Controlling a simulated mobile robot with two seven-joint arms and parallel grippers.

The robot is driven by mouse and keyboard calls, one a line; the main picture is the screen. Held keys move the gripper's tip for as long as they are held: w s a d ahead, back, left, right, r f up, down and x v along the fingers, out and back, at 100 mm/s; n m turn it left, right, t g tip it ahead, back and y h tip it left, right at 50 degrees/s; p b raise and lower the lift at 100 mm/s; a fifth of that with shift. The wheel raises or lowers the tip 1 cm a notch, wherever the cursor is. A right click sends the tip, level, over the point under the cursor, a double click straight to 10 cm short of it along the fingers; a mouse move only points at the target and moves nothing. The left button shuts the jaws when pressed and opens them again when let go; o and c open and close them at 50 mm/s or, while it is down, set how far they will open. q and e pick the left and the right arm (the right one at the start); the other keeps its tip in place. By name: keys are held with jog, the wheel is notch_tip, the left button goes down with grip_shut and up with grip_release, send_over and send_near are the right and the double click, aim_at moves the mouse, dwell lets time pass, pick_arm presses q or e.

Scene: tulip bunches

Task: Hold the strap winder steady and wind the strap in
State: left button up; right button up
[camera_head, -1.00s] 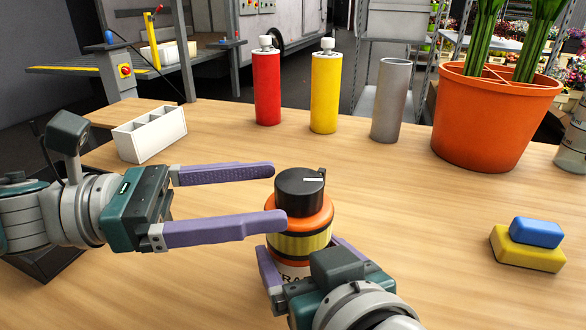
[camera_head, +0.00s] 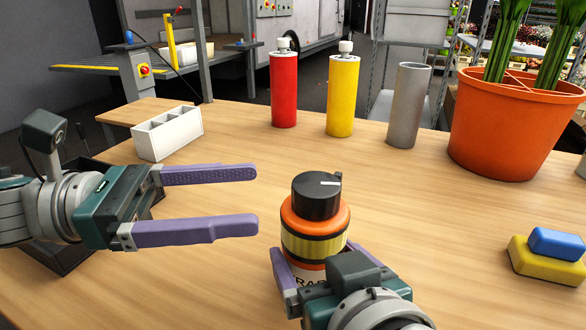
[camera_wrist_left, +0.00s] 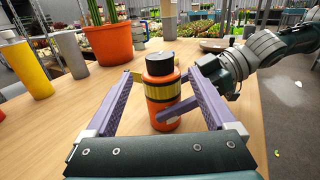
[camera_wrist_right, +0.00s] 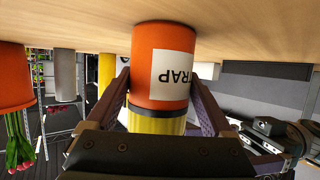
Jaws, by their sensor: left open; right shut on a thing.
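The strap winder (camera_head: 315,240) is an orange canister with a yellow band and a black knob (camera_head: 316,196) on top, with a white mark on the knob. It stands upright on the table near the front. My right gripper (camera_head: 312,248) is shut around its body, and the right wrist view shows the winder (camera_wrist_right: 163,65) between the fingers, with a white label partly reading "TRAP". My left gripper (camera_head: 257,198) is open and empty, left of the winder, with its fingertips pointing at it but apart from it. The left wrist view also shows the winder (camera_wrist_left: 161,95) ahead of the fingers.
On the wooden table (camera_head: 230,270) stand a white divided box (camera_head: 168,140), a red bottle (camera_head: 284,92), a yellow bottle (camera_head: 342,97), a grey cylinder (camera_head: 408,106) and an orange pot (camera_head: 513,130). A blue block (camera_head: 557,243) lies on a yellow block (camera_head: 545,268) at right.

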aim_at(342, 207)
pick_arm(q)
jog(key=x, duration=1.1)
jog(key=shift+d, duration=0.25)
jog(key=shift+c, duration=0.3)
jog(key=c, duration=1.3)
jog(key=shift+w, duration=0.15)
jog(key=shift+f+m+g, duration=0.2)
jog(key=shift+m+g, duration=0.3)
jog(key=shift+g, duration=0.3)
jog(key=shift+s+r+m+g, duration=0.15)
jog(key=shift+s+m+g, duration=0.2)
jog(key=shift+g, duration=0.15)
jog(key=o, duration=1.4)
jog(key=shift+c, duration=0.2)
jog(key=shift+a, duration=0.1)
